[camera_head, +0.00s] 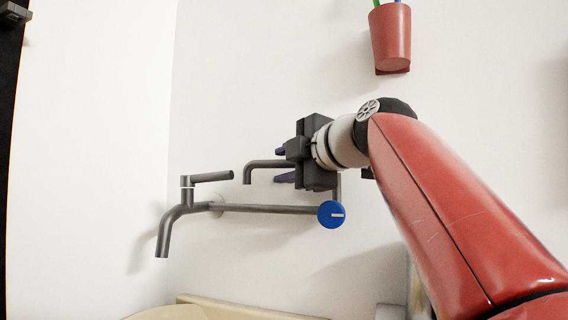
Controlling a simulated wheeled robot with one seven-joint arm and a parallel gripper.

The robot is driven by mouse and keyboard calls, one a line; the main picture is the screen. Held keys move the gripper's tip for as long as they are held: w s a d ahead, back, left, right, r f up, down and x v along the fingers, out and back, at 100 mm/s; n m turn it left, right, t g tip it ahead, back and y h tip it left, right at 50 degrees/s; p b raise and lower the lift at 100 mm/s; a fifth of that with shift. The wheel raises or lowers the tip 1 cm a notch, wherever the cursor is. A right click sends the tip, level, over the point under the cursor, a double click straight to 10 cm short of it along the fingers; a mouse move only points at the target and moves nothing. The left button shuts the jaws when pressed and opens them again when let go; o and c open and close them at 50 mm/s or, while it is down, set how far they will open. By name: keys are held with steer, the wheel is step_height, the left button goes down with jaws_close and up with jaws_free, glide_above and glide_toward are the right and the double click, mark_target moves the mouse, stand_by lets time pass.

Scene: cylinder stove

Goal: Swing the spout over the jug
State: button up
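A grey wall pipe (265,208) runs to a blue knob (331,214) at its right end. At its left end is a downward-bent outlet (163,238) with a lever (211,176) above it. A second, hooked grey spout (264,164) shows higher up, its tip bent down on the left; its right part is hidden behind my gripper. My gripper (281,165) points left, its purple fingers apart above and below this spout in the picture. It looks open; I cannot tell whether a finger touches the spout. I cannot make out a jug for certain.
A red cup (391,38) with green and blue sticks hangs on the white wall above my arm. A pale rounded rim (168,313) and a cream ledge (245,308) show at the bottom edge.

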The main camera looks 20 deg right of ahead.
mark_target(285, 163)
steer(key=shift+w+a, duration=0.15)
steer(key=shift+w, duration=0.1)
jaws_close()
steer(key=n+y, duration=0.1)
steer(key=s+n+g+y+p, duration=0.2)
steer(key=y, duration=0.1)
steer(key=shift+s+a, duration=0.25)
steer(key=shift+a, duration=0.05)
steer(key=shift+s+a+f+n+g+y, duration=0.1)
steer(key=shift+s+n+g+y, duration=0.4)
steer(key=shift+n+g+y, duration=0.25)
